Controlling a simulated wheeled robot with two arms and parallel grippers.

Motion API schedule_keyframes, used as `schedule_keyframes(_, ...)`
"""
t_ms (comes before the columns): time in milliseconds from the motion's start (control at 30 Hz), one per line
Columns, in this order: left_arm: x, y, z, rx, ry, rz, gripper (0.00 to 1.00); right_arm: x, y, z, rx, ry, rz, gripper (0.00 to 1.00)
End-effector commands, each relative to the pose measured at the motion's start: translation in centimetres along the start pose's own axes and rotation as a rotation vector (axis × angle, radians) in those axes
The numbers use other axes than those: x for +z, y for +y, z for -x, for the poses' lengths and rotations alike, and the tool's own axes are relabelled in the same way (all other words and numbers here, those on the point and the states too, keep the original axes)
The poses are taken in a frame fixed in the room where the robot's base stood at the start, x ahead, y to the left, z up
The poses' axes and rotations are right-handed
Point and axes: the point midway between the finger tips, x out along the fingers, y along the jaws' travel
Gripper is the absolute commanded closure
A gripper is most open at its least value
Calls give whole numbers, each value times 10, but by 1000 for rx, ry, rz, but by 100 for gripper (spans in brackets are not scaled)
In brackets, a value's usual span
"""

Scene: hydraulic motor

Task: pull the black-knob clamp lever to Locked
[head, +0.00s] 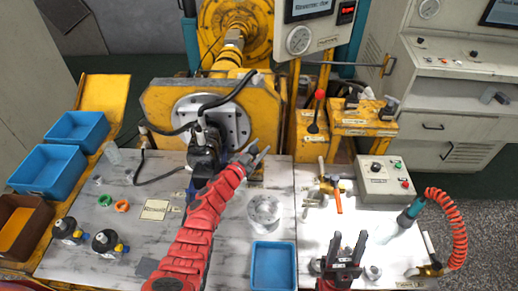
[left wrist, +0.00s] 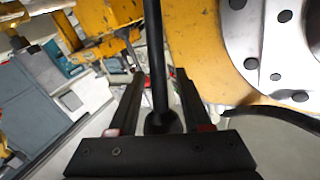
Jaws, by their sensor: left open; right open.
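The black clamp lever (left wrist: 156,60) runs down the middle of the left wrist view as a dark rod, ending in a rounded black knob (left wrist: 163,122) close to the camera. My left gripper (left wrist: 160,85) is open, with one finger on each side of the rod. I cannot tell whether either finger touches it. In the head view my left gripper (head: 258,154) is beside the grey flange plate, and the lever cannot be clearly picked out there. No Locked marking can be read. My right gripper (head: 346,246) is open and empty over the table's front right.
The yellow motor housing (head: 160,105) and its round flange (left wrist: 262,45) stand close to the left gripper. Black hoses (head: 222,97) loop near it. A red-knob lever (head: 319,95) stands farther back.

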Motion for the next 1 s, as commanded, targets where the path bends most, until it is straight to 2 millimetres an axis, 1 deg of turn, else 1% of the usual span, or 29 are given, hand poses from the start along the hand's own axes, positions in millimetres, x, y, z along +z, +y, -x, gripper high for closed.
schedule_keyframes(133, 0, 0, 0, 0, 0, 0, 52, 0, 0, 0, 0, 0, 0, 52)
schedule_keyframes(267, 0, 0, 0, -1, 0, 0, 75, 0, 0, 0, 0, 0, 0, 52)
schedule_keyframes(300, 0, 0, 0, -1, -1, 0, 82, 0, 0, 0, 0, 0, 0, 52)
schedule_keyframes(367, 0, 0, 0, -1, 0, 0, 93, 0, 0, 0, 0, 0, 0, 52)
schedule_keyframes(400, 0, 0, 0, -1, 0, 0, 100, 0, 0, 0, 0, 0, 0, 52)
schedule_keyframes(1000, -2, -1, 0, -1, 3, 0, 100, 0, 0, 0, 0, 0, 0, 52)
